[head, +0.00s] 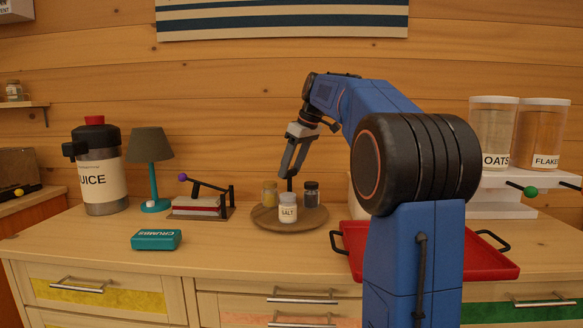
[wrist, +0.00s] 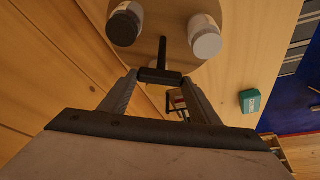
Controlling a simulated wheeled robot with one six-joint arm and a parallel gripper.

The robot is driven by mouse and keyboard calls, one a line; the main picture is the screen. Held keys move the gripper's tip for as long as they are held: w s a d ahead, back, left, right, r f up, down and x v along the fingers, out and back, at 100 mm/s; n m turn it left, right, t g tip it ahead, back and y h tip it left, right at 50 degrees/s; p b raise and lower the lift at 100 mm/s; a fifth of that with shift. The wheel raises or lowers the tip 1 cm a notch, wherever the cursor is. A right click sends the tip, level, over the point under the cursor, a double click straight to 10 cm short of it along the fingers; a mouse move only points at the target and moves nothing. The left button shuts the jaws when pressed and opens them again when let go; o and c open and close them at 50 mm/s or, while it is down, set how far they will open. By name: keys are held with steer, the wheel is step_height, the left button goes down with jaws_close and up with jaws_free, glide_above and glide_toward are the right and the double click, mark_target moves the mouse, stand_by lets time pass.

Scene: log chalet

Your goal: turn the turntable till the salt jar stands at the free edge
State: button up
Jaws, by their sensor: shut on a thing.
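The round wooden turntable (head: 262,222) sits on the counter, and part of its disc shows in the wrist view (wrist: 165,20). The white salt jar (head: 288,212), labelled SALT, stands upright at its front, on the side facing the head camera. A yellow jar (head: 270,194) stands at back left and a dark-filled jar (head: 312,193) at back right. My gripper (head: 290,176) reaches down over the turntable's middle. In the wrist view my gripper (wrist: 160,76) is shut on the turntable's dark upright handle (wrist: 162,50). Two jars show beside the handle there.
A red tray (head: 490,262) lies close to the right, partly behind my arm. Left stand a press with a purple-knobbed lever (head: 205,204), a lamp (head: 151,170) and a juice dispenser (head: 100,175). A teal CRUMBS box (head: 156,240) lies front left. Counter before the turntable is clear.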

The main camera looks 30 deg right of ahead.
steer(key=o, duration=1.5)
steer(key=shift+r, duration=0.15)
steer(key=v, duration=1.7)
steer(key=shift+r, duration=0.1)
